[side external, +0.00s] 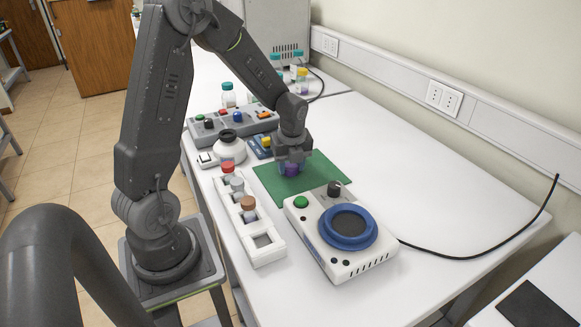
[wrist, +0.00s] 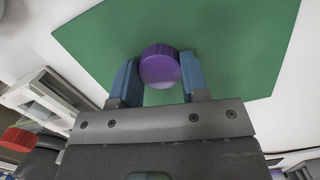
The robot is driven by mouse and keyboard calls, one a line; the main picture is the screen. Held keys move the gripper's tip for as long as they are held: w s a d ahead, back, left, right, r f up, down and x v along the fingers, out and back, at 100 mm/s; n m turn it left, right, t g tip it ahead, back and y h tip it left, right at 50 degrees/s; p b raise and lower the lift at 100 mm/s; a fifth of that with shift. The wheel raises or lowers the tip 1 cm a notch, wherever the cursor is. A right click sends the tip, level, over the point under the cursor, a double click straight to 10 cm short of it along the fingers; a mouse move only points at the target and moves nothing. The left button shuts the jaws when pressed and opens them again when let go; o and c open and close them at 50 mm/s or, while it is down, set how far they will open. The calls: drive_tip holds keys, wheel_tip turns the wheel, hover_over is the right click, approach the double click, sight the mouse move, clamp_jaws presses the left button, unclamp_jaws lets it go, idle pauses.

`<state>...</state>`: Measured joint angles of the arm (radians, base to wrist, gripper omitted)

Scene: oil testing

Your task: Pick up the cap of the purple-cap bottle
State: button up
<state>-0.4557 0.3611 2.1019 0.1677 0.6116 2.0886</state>
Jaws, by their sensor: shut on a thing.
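The purple cap (wrist: 160,66) sits between the two blue-grey fingers of my gripper (wrist: 158,82) in the wrist view. The fingers are shut on its sides. In the side view, my gripper (side external: 292,169) points down over the green mat (side external: 325,177), and the purple cap (side external: 291,170) shows low between the fingers. I cannot tell whether the cap touches the mat or is held just above it. No bottle body shows clearly under the cap. The green mat (wrist: 235,60) fills most of the wrist view behind the cap.
A white rack (side external: 255,238) with red-, grey- and brown-capped bottles stands left of the mat. A white device with a blue ring (side external: 347,228) stands in front.

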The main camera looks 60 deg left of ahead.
drive_tip(key=shift+r, duration=0.6)
drive_tip(key=r, duration=0.2)
drive_tip(key=s+a+r, duration=0.1)
drive_tip(key=shift+r, duration=0.4)
drive_tip(key=s+a+r, duration=0.6)
drive_tip(key=s, duration=0.2)
drive_tip(key=w+a+r, duration=0.2)
drive_tip(key=w, duration=0.3)
drive_tip(key=w+a+r, duration=0.2)
drive_tip(key=w, duration=0.3)
drive_tip(key=w+a+r, duration=0.2)
drive_tip(key=w+a, duration=0.1)
drive_tip(key=w, duration=0.2)
drive_tip(key=shift+w+a+r, duration=0.1)
drive_tip(key=shift+r, duration=0.15)
drive_tip(key=shift+w+f, duration=0.15)
drive_tip(key=shift+f, duration=3)
drive_tip(key=shift+f, duration=0.2)
